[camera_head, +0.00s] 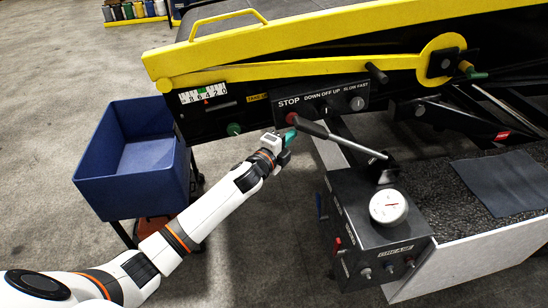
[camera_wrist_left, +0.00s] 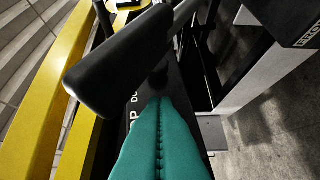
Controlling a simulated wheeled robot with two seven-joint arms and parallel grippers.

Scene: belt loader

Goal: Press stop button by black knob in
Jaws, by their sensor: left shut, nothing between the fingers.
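The control panel (camera_head: 335,97) on the belt loader's side reads STOP, DOWN OFF UP and SLOW FAST. The red stop button (camera_head: 291,118) shows under the word STOP, partly covered. A lever with a thick black grip (camera_head: 311,128) passes just in front of and beside it. My left gripper (camera_head: 289,138), with teal fingers, is shut and empty just below the button and grip; I cannot tell whether it touches either. In the left wrist view the shut fingers (camera_wrist_left: 160,135) point toward the black grip (camera_wrist_left: 120,60), with panel lettering beside them. The button is hidden there. My right gripper is out of view.
A yellow rail (camera_head: 300,38) runs above the panel. A grey box with a round gauge (camera_head: 388,207) stands to the right below the lever. A blue bin (camera_head: 90,170) stands at the left. Open floor lies between bin and box.

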